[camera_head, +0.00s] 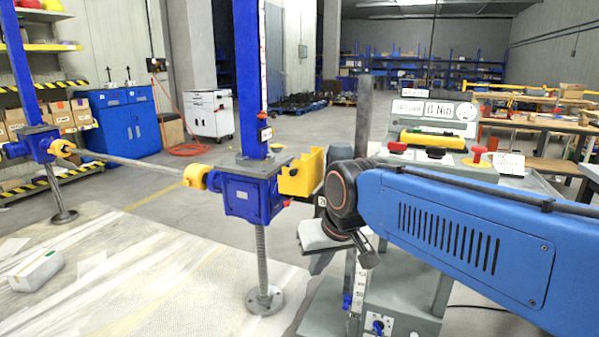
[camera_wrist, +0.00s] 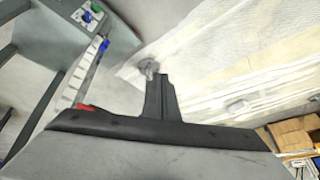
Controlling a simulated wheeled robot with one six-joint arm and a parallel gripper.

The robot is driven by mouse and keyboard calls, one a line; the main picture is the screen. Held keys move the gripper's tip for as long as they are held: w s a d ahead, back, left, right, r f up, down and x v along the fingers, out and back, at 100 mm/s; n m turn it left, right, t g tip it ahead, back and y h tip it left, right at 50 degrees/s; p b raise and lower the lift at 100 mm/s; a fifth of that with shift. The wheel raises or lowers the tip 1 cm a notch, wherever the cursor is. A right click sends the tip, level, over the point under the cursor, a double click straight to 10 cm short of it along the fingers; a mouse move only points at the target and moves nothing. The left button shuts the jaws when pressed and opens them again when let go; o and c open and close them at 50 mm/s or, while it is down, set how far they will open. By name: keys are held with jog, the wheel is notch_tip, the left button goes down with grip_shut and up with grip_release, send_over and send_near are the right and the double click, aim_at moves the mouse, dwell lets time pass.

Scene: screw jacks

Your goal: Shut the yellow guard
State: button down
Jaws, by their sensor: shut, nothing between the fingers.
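The yellow guard (camera_head: 303,172) is a boxy yellow piece at the right side of the near blue screw jack gearbox (camera_head: 250,198). A raised yellow plate stands at its right; whether its lid is fully open I cannot tell. My arm reaches in from the right, and my gripper (camera_head: 318,262) points downward below and to the right of the guard, apart from it. In the wrist view my gripper (camera_wrist: 158,80) shows dark fingers close together with nothing between them. The guard does not show in the wrist view.
A grey control console (camera_head: 435,145) with a yellow bar (camera_head: 433,139) and red and black buttons stands behind my arm. The jack's threaded screw (camera_head: 262,255) runs down to a round foot. A shaft (camera_head: 130,162) joins a second blue jack (camera_head: 38,145). A white box (camera_head: 36,270) lies on the floor sheet.

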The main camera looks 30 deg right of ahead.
aim_at(300, 168)
jog(key=w+d+r+m+t, duration=0.1)
jog(key=w+d+r+m, duration=0.2)
jog(key=w+d+r, duration=0.45)
jog(key=w+d+r+m, duration=0.2)
jog(key=w+d+r, duration=0.15)
jog(key=w, duration=0.75)
jog(key=w+d+r+m+t, duration=0.1)
jog(key=w+d+r+m, duration=0.2)
jog(key=w+d+r, duration=0.5)
jog(key=x, duration=0.4)
jog(key=a+x, duration=0.1)
jog(key=x, duration=0.4)
jog(key=a+x, duration=0.1)
jog(key=x, duration=0.4)
jog(key=shift+w, duration=0.3)
jog(key=shift+w+a+f, duration=0.1)
jog(key=shift+w+a, duration=0.35)
jog(key=shift+w, duration=0.25)
jog(key=shift+a+h, duration=0.1)
jog(key=shift+h, duration=0.2)
